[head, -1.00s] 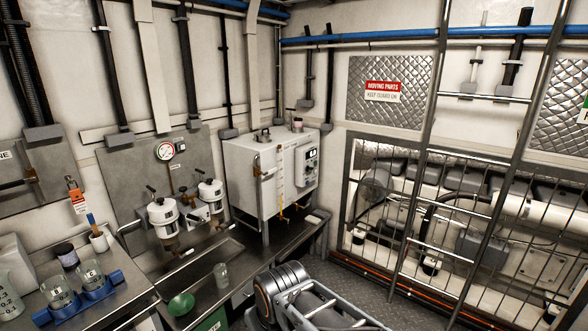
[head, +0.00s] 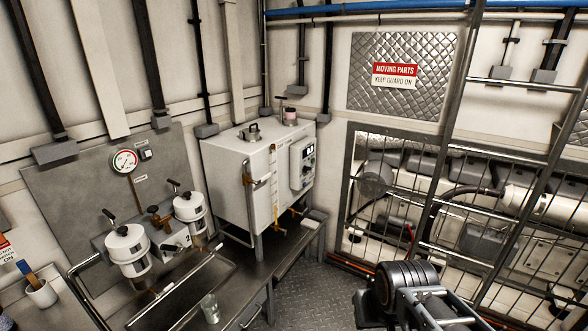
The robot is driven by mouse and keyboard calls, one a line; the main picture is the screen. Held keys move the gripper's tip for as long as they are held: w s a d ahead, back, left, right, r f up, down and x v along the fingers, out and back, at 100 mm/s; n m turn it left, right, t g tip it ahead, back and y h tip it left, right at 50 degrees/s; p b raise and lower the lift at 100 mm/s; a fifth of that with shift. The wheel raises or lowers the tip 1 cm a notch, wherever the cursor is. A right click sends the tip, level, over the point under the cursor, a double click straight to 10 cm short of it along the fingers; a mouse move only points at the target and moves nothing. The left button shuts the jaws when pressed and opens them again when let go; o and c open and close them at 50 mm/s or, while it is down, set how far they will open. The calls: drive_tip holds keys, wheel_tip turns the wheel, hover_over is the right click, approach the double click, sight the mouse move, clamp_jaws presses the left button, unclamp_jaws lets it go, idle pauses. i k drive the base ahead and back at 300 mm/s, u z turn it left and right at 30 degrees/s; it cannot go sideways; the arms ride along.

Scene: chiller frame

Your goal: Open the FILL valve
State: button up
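I cannot read any label as FILL, so I cannot tell which valve it is. A white box tank (head: 232,180) stands on the bench in the middle of the head view. A brass valve (head: 158,219) stands between two white canisters, below a round gauge (head: 124,161) on a grey wall panel. My arm (head: 405,290) shows at the lower right; my gripper is out of view.
The left canister (head: 127,246) and right canister (head: 190,208) stand over a metal sink (head: 180,288). A glass (head: 210,308) stands at the sink's front. A barred guard (head: 440,215) closes off machinery at the right. The patterned floor (head: 310,280) is clear between bench and guard.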

sight(267, 175)
drive_tip(key=i, duration=0.85)
drive_tip(key=u, duration=0.75)
drive_tip(key=i, duration=0.4)
drive_tip(key=u, duration=0.3)
